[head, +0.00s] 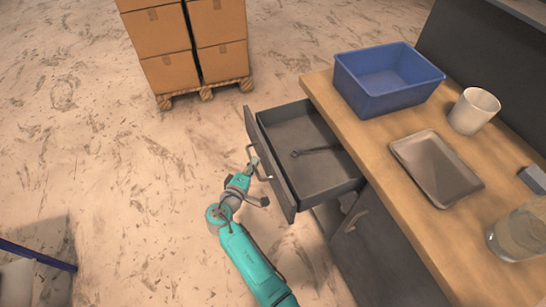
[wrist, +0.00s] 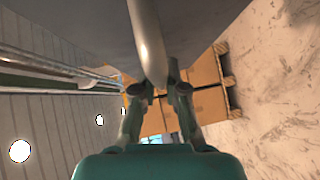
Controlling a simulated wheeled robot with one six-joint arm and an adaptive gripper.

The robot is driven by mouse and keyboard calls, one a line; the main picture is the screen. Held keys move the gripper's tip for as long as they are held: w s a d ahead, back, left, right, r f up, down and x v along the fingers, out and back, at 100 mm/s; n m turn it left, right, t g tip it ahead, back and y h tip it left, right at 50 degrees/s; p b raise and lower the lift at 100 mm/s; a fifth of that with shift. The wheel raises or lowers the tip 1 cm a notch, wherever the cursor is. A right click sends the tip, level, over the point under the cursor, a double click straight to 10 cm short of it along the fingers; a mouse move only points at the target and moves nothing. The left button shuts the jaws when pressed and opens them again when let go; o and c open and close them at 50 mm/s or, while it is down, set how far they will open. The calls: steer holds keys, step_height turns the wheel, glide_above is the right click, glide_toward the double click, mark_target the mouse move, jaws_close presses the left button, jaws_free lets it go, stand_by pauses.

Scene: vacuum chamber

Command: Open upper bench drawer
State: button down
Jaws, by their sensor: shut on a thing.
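The upper bench drawer (head: 312,160) stands pulled out from the bench, its dark grey inside showing with a dark wrench-like tool (head: 318,151) lying in it. Its bar handle (head: 257,166) is on the drawer front, facing left. My gripper (head: 251,164) is at the handle, shut on it. In the wrist view the handle (wrist: 148,40) runs down as a pale bar between the two fingers of my gripper (wrist: 160,88). The drawer front fills the top of that view.
The wooden bench top (head: 385,135) carries a blue bin (head: 388,80), a white cup (head: 474,110), a metal tray (head: 436,166) and a glass jar (head: 518,232). A lower cabinet door (head: 375,255) is below the drawer. Stacked cartons (head: 190,40) stand on a pallet behind.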

steer(key=shift+s+a, duration=0.35)
steer(key=shift+a, duration=0.5)
steer(key=shift+s+a, duration=0.4)
steer(key=shift+a, duration=0.4)
steer(key=shift+s+a, duration=0.35)
steer(key=shift+a, duration=0.5)
steer(key=c, duration=1.2)
jaws_free()
steer(key=v, duration=1.2)
